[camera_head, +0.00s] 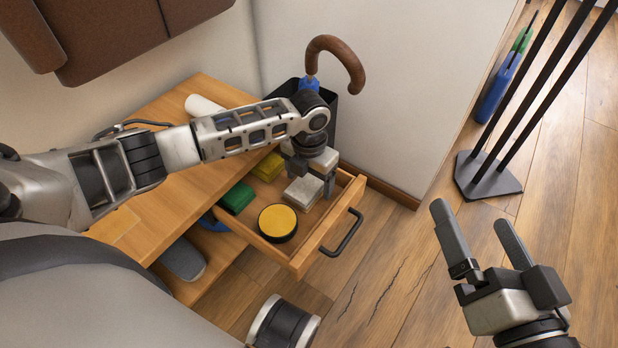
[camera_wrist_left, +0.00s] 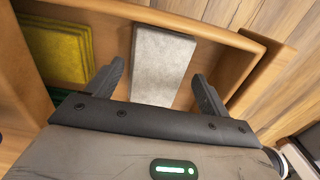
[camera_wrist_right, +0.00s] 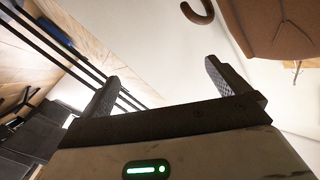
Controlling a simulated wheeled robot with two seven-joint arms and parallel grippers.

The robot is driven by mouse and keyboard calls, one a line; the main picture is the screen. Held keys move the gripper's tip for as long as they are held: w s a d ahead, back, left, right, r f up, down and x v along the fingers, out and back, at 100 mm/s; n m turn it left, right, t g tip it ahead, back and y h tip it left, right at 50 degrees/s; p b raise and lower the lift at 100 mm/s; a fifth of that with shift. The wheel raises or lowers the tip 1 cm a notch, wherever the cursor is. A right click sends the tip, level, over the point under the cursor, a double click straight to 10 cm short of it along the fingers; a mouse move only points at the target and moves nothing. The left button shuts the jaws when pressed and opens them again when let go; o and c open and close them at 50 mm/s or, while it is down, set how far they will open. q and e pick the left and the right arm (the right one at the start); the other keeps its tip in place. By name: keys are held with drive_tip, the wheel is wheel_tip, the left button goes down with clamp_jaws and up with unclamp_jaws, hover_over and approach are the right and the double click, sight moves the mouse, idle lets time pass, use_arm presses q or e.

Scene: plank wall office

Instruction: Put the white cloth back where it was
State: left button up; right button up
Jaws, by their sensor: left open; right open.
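The white cloth (camera_head: 302,191), a folded pale block, lies in the open drawer (camera_head: 330,222) near its right side. My left gripper (camera_head: 312,180) is directly above it and points down. In the left wrist view the white cloth (camera_wrist_left: 163,62) lies between the two spread fingers of my left gripper (camera_wrist_left: 158,78), with a gap on each side. My left gripper is open and not closed on it. My right gripper (camera_head: 470,215) is open and empty over the floor. In the right wrist view, nothing is between its fingers (camera_wrist_right: 160,73).
The drawer also holds a yellow cloth (camera_head: 268,166), a green cloth (camera_head: 237,197) and a round yellow-topped tin (camera_head: 278,220). A dark bin with a brown umbrella handle (camera_head: 338,48) stands behind. A black stand (camera_head: 488,178) is at right. Floor in front of the drawer is clear.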

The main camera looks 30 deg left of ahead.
sight(309, 182)
use_arm(q)
wheel_tip(309, 182, up, 3)
drive_tip(key=shift+r+p, duration=0.2)
drive_tip(key=shift+p, duration=0.55)
wheel_tip(309, 182, up, 3)
drive_tip(key=shift+f+p, duration=0.15)
drive_tip(key=shift+p, duration=0.5)
drive_tip(key=shift+r, duration=0.7)
use_arm(e)
drive_tip(key=shift+s+d+f+n+g+h, duration=0.15)
drive_tip(key=shift+d+f+n+g+h, duration=0.05)
drive_tip(key=shift+f+g+h, duration=0.2)
drive_tip(key=shift+s+d+f+n+g+h, duration=0.1)
drive_tip(key=shift+d+f+n+g+h, duration=0.15)
drive_tip(key=shift+f, duration=0.25)
drive_tip(key=shift+a, duration=0.1)
